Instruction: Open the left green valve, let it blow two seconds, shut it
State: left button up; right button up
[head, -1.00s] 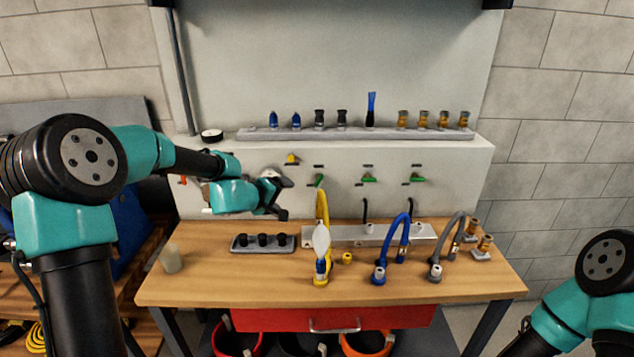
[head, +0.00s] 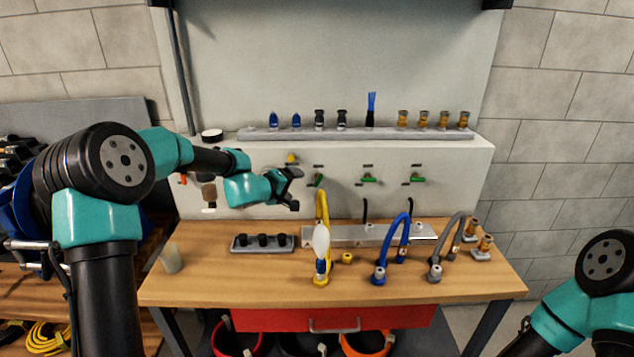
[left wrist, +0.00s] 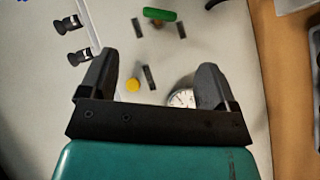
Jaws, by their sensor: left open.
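The left green valve (head: 318,180) is on the white panel, with its handle close to upright, unlike the level handles of the middle valve (head: 368,180) and right valve (head: 416,180). Its handle also shows at the top of the left wrist view (left wrist: 160,14). My left gripper (head: 294,189) is open, just left of and slightly below this valve, not touching it. Its fingers also show apart in the left wrist view (left wrist: 155,85), with nothing held. A pale white oval (head: 320,243) stands above the yellow hose's blue and yellow end (head: 320,272). My right gripper is out of view.
A round gauge (left wrist: 182,98) lies by one left finger. A yellow knob (head: 291,159) is above the gripper. The ledge (head: 355,134) holds several brushes and nozzles. Blue (head: 405,228) and grey (head: 447,240) hoses stand on the bench, near a dark-knobbed block (head: 262,243).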

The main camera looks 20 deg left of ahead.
aim_at(316, 182)
pick_arm(q)
jog(key=x, duration=1.2)
jog(key=shift+w+d, duration=0.1)
jog(key=shift+w, duration=0.15)
jog(key=c, duration=0.9)
jog(key=shift+f, duration=0.1)
jog(key=shift+f+n+t+h, duration=0.15)
jog(key=shift+n+t+h, duration=0.15)
jog(key=shift+n, duration=0.1)
jog(key=shift+n+t+h, duration=0.9)
jog(key=shift+n+t, duration=0.2)
